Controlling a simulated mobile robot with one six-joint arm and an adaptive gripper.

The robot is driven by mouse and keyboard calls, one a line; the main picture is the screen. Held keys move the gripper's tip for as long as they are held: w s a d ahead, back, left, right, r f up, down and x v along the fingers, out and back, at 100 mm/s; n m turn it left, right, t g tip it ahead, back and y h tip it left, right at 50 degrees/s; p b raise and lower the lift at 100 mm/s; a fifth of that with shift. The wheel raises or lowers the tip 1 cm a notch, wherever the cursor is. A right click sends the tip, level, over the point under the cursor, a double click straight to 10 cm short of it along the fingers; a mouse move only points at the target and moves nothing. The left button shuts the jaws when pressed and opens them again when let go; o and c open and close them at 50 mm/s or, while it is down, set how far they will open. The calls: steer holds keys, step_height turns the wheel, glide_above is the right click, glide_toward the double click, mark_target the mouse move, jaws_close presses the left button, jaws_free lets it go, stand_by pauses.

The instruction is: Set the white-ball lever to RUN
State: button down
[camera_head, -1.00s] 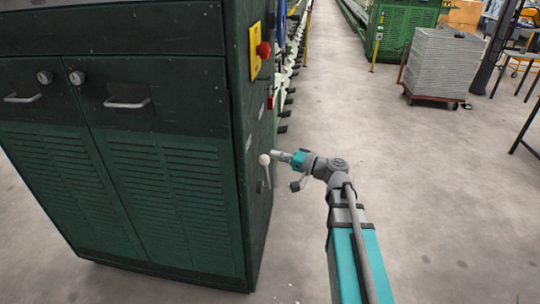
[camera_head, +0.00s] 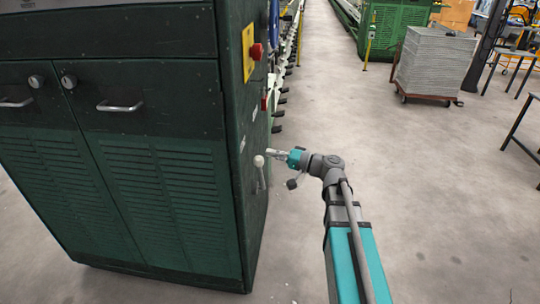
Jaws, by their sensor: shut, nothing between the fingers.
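The lever with the white ball (camera_head: 259,161) is on the right side face of the dark green machine cabinet (camera_head: 165,200). Its ball is at the top and its thin rod runs down from it, close to the panel. My gripper (camera_head: 272,153) is shut and empty, just right of the ball and slightly above it. From this view I cannot tell whether the fingertips touch the ball. Small pale labels (camera_head: 243,144) sit on the side panel above the lever, too small to read.
A yellow plate (camera_head: 249,52) with a red button (camera_head: 257,51) is higher on the same side face. The grey floor (camera_head: 420,200) to the right of my arm is clear. A cart with a grey stack (camera_head: 437,62) stands farther back right.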

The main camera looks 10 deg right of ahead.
steer(key=w+d+v, duration=0.1)
steer(key=w+v, duration=0.1)
steer(key=v, duration=0.8)
steer(key=shift+s+d+r+b, duration=0.2)
steer(key=shift+d+r+b, duration=0.05)
steer(key=shift+d+b, duration=0.1)
steer(key=s+a+f+n+g+h, duration=0.1)
steer(key=s+a+f+g+h, duration=0.1)
steer(key=a+f+g+h, duration=0.3)
steer(key=s+a+f+h, duration=0.1)
steer(key=s+a+f, duration=0.2)
steer(key=f, duration=0.3)
steer(key=s+d+f+n+g+h, duration=0.1)
steer(key=s+d+f+g+h, duration=0.25)
steer(key=s+f+h, duration=0.65)
step_height(320, 180, up, 25)
steer(key=w+p, duration=0.2)
steer(key=p, duration=2.1)
steer(key=shift+a+h+p, duration=0.3)
steer(key=shift+p, duration=0.1)
steer(key=shift+w+a+f, duration=0.1)
steer(key=shift+w, duration=0.05)
